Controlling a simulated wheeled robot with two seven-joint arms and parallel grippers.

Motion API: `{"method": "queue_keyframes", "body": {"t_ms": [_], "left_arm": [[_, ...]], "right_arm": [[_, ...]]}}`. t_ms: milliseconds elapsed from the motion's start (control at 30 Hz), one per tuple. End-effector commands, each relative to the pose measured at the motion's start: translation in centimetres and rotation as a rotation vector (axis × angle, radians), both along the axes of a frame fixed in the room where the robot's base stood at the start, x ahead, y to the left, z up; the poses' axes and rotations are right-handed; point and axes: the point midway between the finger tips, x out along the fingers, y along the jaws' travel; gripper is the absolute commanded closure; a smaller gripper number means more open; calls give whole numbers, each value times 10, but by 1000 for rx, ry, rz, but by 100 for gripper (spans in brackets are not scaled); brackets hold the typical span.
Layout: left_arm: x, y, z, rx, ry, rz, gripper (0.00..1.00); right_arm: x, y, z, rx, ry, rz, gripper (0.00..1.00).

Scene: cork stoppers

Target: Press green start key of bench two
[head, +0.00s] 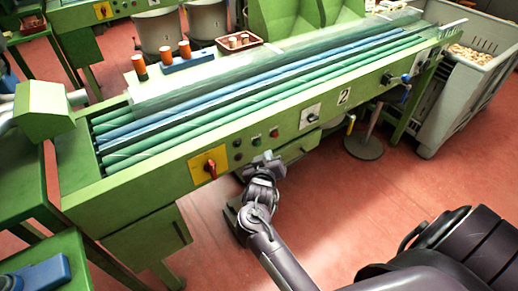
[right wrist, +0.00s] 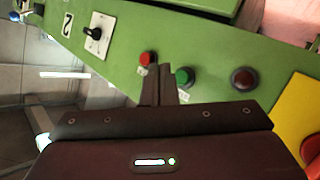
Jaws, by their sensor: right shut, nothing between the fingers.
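Bench two is the long green bench (head: 150,160) with a "2" plate (head: 344,97) on its front. The green start key (head: 256,140) is a round button on that front. In the right wrist view the green key (right wrist: 185,77) sits between a red button (right wrist: 147,58) and a dark red button (right wrist: 243,79). My right gripper (head: 266,159) is shut and empty, just in front of the panel below the keys. In the wrist view its fingertips (right wrist: 161,68) appear between the red and green buttons, nearer the green one; contact cannot be told. My left gripper is not in view.
A red rotary switch on a yellow plate (head: 208,165) is left of the keys. A black switch on a white plate (head: 310,116) is to their right. A grey crate of corks (head: 440,100) stands at the bench's right end. Red floor lies open in front.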

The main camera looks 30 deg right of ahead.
Motion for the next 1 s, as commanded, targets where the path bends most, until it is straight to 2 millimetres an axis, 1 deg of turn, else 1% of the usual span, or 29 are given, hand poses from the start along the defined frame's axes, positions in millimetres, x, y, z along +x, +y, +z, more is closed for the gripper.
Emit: {"method": "queue_keyframes", "body": {"t_ms": [33, 100, 300, 1000], "left_arm": [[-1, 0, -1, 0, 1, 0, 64], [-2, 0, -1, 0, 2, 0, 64], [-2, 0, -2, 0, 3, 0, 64], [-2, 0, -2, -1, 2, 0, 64]], "right_arm": [[6, 0, 1, 0, -1, 0, 100], [12, 1, 1, 0, -2, -1, 100], [19, 2, 2, 0, 0, 0, 100], [19, 1, 2, 0, -1, 0, 100]]}}
